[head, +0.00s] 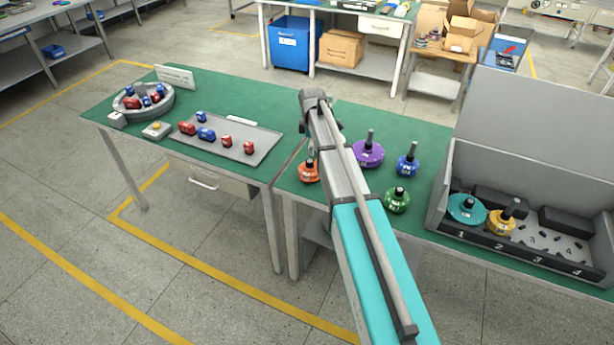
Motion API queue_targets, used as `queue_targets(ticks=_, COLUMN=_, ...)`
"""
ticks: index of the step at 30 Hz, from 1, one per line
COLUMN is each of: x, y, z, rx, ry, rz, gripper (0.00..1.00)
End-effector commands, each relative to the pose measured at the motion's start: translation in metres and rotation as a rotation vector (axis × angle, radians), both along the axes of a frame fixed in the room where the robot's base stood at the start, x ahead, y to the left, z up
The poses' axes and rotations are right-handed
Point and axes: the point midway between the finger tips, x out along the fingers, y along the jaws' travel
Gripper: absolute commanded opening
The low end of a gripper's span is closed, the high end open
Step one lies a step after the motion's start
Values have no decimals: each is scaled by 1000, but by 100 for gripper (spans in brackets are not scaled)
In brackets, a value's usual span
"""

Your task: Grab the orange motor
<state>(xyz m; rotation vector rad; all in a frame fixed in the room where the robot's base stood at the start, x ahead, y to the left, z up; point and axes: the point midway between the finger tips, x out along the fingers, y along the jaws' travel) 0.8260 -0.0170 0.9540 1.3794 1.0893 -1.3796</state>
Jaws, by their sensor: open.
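The orange motor (307,173) stands on the green tabletop just left of my arm, near the table's front edge. It is a round disc with a dark shaft pointing up, and my arm passes close by its right side. My arm reaches from the bottom of the head view up over the table, and its far end is beyond the orange motor. No contact with the motor can be seen.
Right of my arm stand a purple motor (368,154), a blue motor (408,166) and a green motor (397,201). A grey numbered box (443,222) at right holds a teal motor (467,209) and a yellow motor (501,222). A tray (262,150) with small parts lies left.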

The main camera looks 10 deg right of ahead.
Motion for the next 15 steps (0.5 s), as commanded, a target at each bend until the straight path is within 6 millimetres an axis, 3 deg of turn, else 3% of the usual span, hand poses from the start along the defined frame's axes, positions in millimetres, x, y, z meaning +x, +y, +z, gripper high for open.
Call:
queue_targets(ticks=6, x=0, y=0, z=-20, rx=0, ry=0, rz=0, gripper=100)
queue_targets(ticks=15, x=0, y=0, z=-29, rx=0, ry=0, rz=0, gripper=100)
